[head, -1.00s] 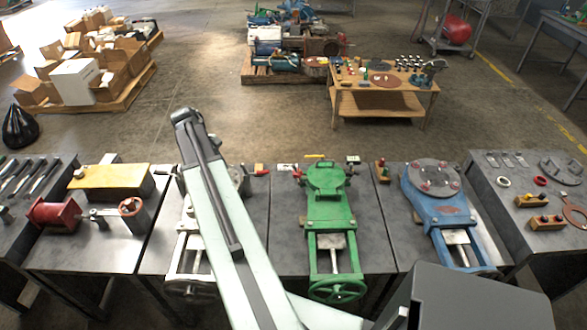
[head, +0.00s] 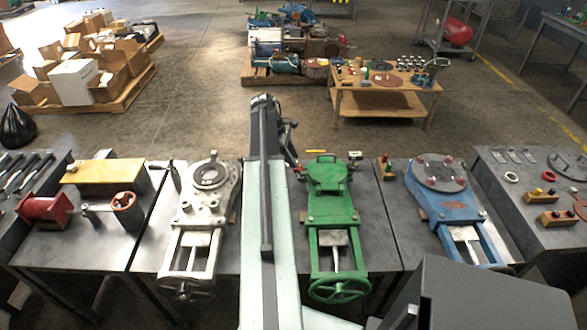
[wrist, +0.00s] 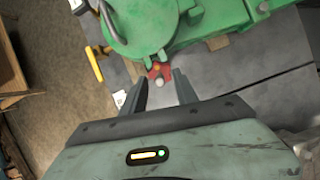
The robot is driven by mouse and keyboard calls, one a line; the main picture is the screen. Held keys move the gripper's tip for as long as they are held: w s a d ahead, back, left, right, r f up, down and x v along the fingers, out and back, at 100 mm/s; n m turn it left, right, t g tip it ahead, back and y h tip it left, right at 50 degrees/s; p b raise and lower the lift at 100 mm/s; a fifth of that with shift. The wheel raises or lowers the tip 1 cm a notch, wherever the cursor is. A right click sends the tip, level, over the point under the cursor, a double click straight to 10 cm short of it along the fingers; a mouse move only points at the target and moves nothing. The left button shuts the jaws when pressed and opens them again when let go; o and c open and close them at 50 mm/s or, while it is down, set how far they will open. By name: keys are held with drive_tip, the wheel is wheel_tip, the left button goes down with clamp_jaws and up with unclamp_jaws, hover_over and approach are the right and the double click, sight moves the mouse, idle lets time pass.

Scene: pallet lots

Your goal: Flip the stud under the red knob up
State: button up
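In the wrist view a small red knob (wrist: 156,69) shows just beyond and between my fingertips, beside the green valve (wrist: 150,25). A pale rounded tip (wrist: 161,83) shows close to it on the near side; I cannot tell for sure whether it is the stud or which way it points. My gripper (wrist: 161,82) is open and empty, with a finger on each side of these parts; contact cannot be told.
A yellow handle (wrist: 96,66) and a white tag (wrist: 119,98) lie left of my fingers. A white valve (head: 196,207) stands left of my arm and a blue valve (head: 443,205) to the right. A wooden table (head: 384,100) stands behind on open floor.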

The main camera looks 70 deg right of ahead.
drive_tip(key=shift+x, duration=0.8)
drive_tip(key=shift+r, duration=0.1)
clamp_jaws()
idle(0.7)
